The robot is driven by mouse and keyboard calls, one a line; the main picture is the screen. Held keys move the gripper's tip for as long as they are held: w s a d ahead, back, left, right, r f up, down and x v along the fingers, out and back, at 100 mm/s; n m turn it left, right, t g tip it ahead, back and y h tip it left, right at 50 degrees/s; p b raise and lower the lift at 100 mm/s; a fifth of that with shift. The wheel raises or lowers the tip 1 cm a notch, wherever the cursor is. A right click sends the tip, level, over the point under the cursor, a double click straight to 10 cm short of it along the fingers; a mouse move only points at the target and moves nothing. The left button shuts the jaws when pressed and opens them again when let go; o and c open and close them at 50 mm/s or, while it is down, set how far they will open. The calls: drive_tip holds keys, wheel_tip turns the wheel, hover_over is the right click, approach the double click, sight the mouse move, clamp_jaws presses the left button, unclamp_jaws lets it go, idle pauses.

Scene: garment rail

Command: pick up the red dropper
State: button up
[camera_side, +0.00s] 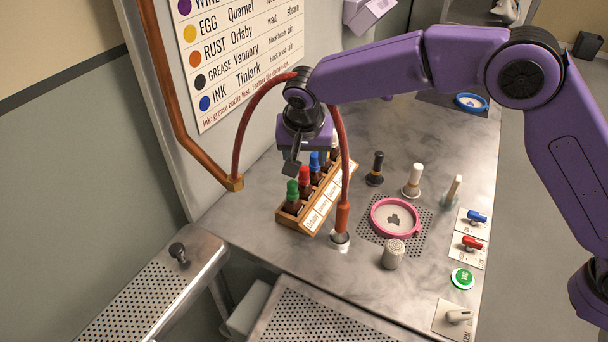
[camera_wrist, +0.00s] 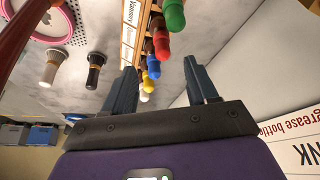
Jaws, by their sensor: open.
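The red dropper (camera_side: 304,176) stands upright in a wooden rack (camera_side: 311,218), between the green dropper (camera_side: 292,192) and the blue dropper (camera_side: 314,161). In the wrist view the red dropper's cap (camera_wrist: 160,43) shows beyond the fingertips, with the green cap (camera_wrist: 174,16) above it in the picture. My gripper (camera_side: 291,162) is above the green and red end of the rack, pointing down. In the wrist view my gripper (camera_wrist: 160,72) has its two fingers wide apart, with nothing held between them. The red dropper's lower part is hidden by the rack.
A red hose (camera_side: 241,130) arches behind my gripper and comes down at an orange nozzle (camera_side: 342,218) right beside the rack. A pink ring (camera_side: 374,220) lies on a perforated plate to the right. A black-handled stamp-like tool (camera_side: 376,168) and a white-handled one (camera_side: 413,180) stand behind it.

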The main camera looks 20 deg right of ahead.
sight(304, 168)
drive_tip(key=shift+w+x, duration=0.2)
drive_tip(key=shift+x, duration=3.7)
drive_tip(key=shift+c, duration=0.3)
drive_tip(key=shift+a, duration=0.1)
clamp_jaws()
drive_tip(key=shift+r, duration=0.2)
wheel_tip(304, 168, up, 10)
drive_tip(key=shift+f, duration=0.1)
